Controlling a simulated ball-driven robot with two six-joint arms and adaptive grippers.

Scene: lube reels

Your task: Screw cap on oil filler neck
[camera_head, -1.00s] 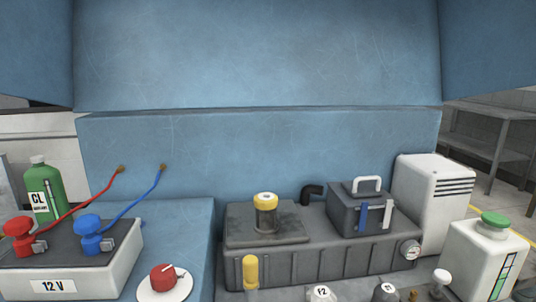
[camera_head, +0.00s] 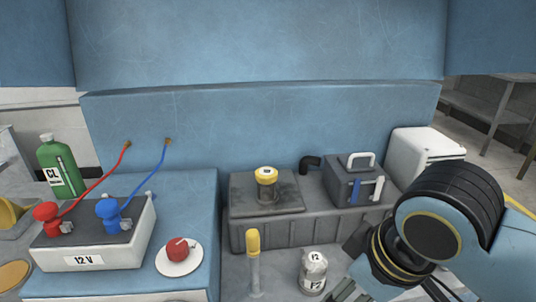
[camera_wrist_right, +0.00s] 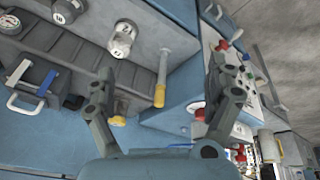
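A yellow cap (camera_head: 266,172) sits on top of a short dark neck (camera_head: 267,192) on the grey engine block in the head view. I cannot tell how tightly it is seated. A small yellow round piece, probably this cap, also shows in the right wrist view (camera_wrist_right: 118,121), partly behind a finger. My right gripper (camera_wrist_right: 160,68) is open in the wrist view, with nothing between its fingertips. In the head view my right arm comes in from the right, its gripper low at the front, right of the neck and partly cut off. My left gripper is not in view.
A yellow-handled dipstick (camera_head: 253,243) and a grey-capped canister (camera_head: 313,270) stand before the block (camera_head: 290,232). A dark box with a white handle (camera_head: 355,180) stands on its right. A 12 V battery (camera_head: 98,245), red knob (camera_head: 179,250) and green bottle (camera_head: 60,168) are left.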

